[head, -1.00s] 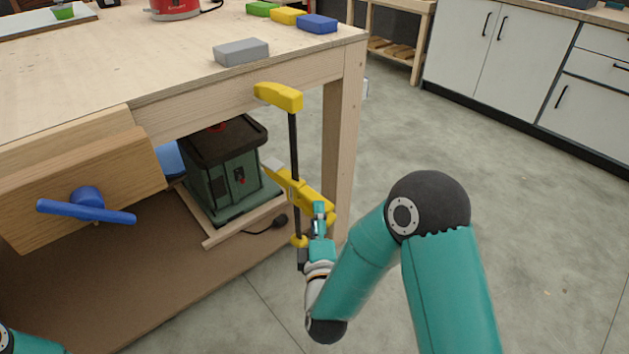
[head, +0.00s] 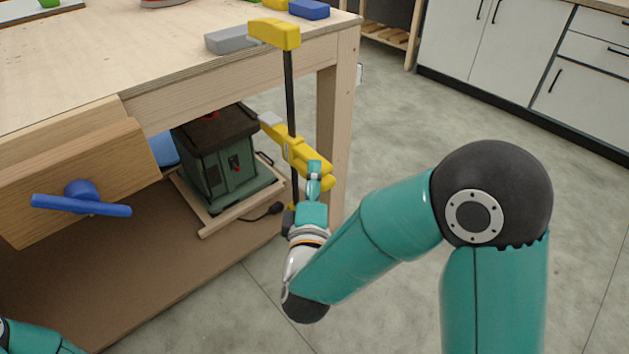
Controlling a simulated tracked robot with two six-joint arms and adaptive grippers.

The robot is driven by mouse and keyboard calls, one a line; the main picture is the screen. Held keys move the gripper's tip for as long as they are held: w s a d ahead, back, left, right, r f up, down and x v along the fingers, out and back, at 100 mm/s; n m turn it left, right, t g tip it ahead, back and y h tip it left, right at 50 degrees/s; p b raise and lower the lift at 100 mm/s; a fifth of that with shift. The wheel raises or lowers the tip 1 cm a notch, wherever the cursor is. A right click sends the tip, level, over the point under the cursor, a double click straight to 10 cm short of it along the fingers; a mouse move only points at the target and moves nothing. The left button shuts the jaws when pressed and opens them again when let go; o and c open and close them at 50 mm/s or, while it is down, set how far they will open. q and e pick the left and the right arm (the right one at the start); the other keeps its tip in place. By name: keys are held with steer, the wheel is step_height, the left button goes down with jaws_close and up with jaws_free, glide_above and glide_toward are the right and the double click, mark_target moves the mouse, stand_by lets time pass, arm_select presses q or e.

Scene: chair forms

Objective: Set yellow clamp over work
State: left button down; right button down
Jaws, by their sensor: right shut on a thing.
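The yellow clamp (head: 275,33) stands upright at the bench's right front corner, with a black bar and a yellow upper jaw. Its upper jaw shows above the bench top's front edge and overlaps the grey block (head: 228,40) in the picture. I cannot tell whether it touches the block. Its lower yellow body is below the bench top, beside the bench leg. My right gripper (head: 313,180) is shut on the clamp's lower yellow part. My left arm shows only as a teal piece at the bottom left; its gripper is out of view.
The workbench (head: 90,85) has a wooden vise with a blue handle (head: 80,205) at its left front. A green machine (head: 220,160) stands on the lower shelf. Blue (head: 309,9) and yellow blocks lie at the back edge. The floor (head: 400,110) to the right is clear.

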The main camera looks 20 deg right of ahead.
mark_target(297, 168)
steer(key=shift+w+a, duration=0.25)
steer(key=shift+w, duration=0.5)
steer(key=shift+w+a, duration=0.3)
steer(key=shift+w, duration=0.5)
steer(key=shift+w+a, duration=0.25)
steer(key=shift+w, duration=0.5)
steer(key=shift+w+a+p, duration=0.3)
steer(key=shift+w, duration=0.55)
steer(key=shift+w+a+p, duration=0.3)
steer(key=shift+w, duration=0.6)
steer(key=shift+w+a+p, duration=0.3)
steer(key=shift+w, duration=0.55)
steer(key=shift+s+f, duration=0.1)
steer(key=shift+s, duration=0.05)
